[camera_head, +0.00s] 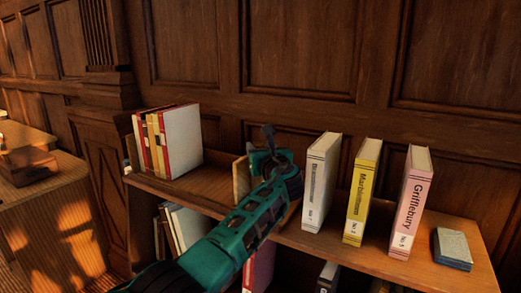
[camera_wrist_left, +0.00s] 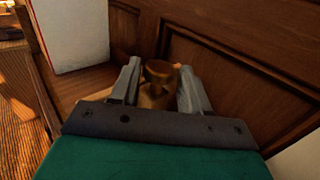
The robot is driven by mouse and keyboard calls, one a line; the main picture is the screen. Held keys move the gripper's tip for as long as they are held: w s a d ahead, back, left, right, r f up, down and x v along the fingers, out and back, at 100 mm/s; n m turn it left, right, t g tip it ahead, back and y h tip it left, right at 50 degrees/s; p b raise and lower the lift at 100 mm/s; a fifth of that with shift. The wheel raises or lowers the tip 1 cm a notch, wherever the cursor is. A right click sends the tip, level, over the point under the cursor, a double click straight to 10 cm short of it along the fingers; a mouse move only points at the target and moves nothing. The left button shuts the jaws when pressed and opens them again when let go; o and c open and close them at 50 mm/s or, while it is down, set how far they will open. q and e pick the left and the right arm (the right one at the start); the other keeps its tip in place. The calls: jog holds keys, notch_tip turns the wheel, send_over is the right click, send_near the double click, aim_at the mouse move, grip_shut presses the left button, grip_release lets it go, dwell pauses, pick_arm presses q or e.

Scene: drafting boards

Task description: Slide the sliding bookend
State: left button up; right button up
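The sliding bookend (camera_head: 241,178) is a light wooden upright piece on the shelf top, right of the red and white books. My left gripper (camera_head: 262,150) is at its right side in the head view and partly hides it. In the left wrist view a round brown knob (camera_wrist_left: 160,72) on a wooden piece stands between the two grey fingers of the left gripper (camera_wrist_left: 160,88). The fingers are apart, with a gap visible beside the knob; I cannot tell whether either finger touches it. My right gripper is in neither view.
The shelf (camera_head: 205,183) has bare room between the bookend and the red and white books (camera_head: 180,140). A panelled wall is behind.

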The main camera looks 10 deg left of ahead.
pick_arm(q)
jog(key=p+v, duration=0.1)
jog(key=v, duration=1.2)
jog(key=shift+o, duration=0.2)
